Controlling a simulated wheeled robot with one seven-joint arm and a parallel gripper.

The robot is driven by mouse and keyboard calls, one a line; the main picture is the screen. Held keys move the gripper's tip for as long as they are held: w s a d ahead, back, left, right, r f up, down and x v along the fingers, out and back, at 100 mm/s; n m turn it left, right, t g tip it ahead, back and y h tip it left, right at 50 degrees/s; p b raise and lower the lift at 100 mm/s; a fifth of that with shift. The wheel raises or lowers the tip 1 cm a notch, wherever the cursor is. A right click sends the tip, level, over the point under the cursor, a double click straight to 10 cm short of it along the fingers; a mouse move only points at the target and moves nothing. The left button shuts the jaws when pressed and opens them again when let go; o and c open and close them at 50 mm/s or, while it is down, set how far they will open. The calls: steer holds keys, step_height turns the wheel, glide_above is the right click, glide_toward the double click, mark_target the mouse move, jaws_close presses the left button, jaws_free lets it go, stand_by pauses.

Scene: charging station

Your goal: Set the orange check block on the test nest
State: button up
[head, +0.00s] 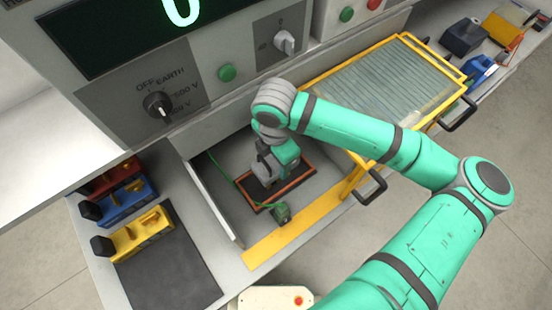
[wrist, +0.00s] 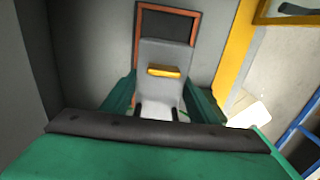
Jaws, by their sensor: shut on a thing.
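My gripper (head: 282,163) reaches down into the grey bay under the panel. In the wrist view my gripper (wrist: 160,105) is shut on a grey block (wrist: 165,53) with an orange-yellow bar on its face. This grey block also shows in the head view (head: 264,164), partly hidden by the gripper. The test nest appears to be the dark plate with an orange rim (head: 290,196) on the bay floor. Its orange rim also shows in the wrist view (wrist: 167,7), beyond the block. I cannot tell whether the block touches the nest.
A green lead (head: 225,172) runs to a dark green clip (head: 282,213) near the nest's front. A yellow-framed mesh guard (head: 385,80) stands at the right. Red, blue and yellow (head: 143,238) blocks sit at the left. A yellow strip (head: 290,234) edges the bay's front.

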mark_target(275, 162)
steer(key=shift+w, duration=0.1)
steer(key=shift+f, duration=0.25)
steer(key=shift+s+f, duration=0.2)
steer(key=shift+f, duration=2.8)
steer(key=o, duration=1.3)
step_height(275, 162, up, 11)
steer(key=shift+w+f, duration=0.1)
steer(key=shift+f, duration=0.1)
